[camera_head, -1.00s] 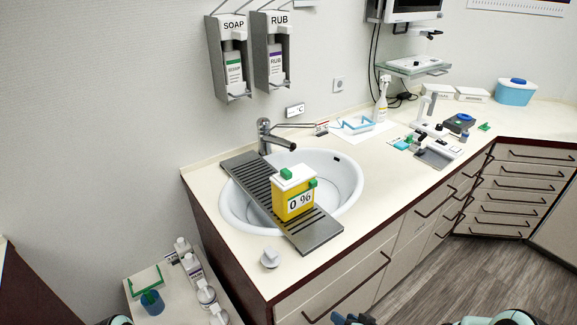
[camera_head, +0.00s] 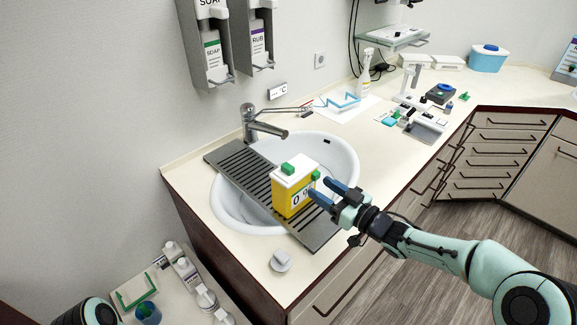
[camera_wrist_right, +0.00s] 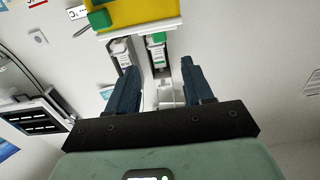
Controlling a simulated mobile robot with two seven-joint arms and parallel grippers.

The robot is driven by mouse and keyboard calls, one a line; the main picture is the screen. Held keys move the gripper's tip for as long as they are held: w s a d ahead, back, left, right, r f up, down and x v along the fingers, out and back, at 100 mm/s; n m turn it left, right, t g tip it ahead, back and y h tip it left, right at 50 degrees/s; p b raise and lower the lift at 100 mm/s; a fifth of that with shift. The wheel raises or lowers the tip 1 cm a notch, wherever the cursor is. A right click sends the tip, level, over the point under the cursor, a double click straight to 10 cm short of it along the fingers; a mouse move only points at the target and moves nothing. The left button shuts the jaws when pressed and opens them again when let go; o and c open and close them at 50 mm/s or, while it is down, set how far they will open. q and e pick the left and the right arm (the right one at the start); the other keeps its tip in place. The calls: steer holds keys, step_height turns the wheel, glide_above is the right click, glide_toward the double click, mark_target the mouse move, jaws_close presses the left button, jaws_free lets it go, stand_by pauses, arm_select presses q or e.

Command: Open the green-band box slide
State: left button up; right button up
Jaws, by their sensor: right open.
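A yellow box (camera_head: 284,201) with a white lid and a "0 %" label stands on the slatted grey tray across the sink. A green block (camera_head: 288,168) sits on its lid and a green tab (camera_head: 316,175) on its right side. My right gripper (camera_head: 318,187) is open and empty, its fingertips close to the box's right side; I cannot tell whether they touch. In the right wrist view, the yellow box (camera_wrist_right: 150,21) with a green part (camera_wrist_right: 98,18) shows at the top edge, beyond the open fingers (camera_wrist_right: 160,72). My left gripper is out of view.
The slatted tray (camera_head: 238,168) spans the white sink (camera_head: 345,165), with the tap (camera_head: 262,128) behind. A white knob-like object (camera_head: 281,262) sits on the counter in front. A lower surface at the left holds a green-edged white box (camera_head: 135,288) and bottles.

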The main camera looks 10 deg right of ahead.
mark_target(292, 169)
steer(key=p+x, duration=0.1)
steer(key=x, duration=0.9)
steer(key=shift+a+r+p, duration=0.1)
steer(key=shift+p, duration=0.3)
steer(key=shift+x, duration=0.85)
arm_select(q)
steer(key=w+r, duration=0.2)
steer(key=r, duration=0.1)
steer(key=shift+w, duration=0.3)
arm_select(e)
jaws_close()
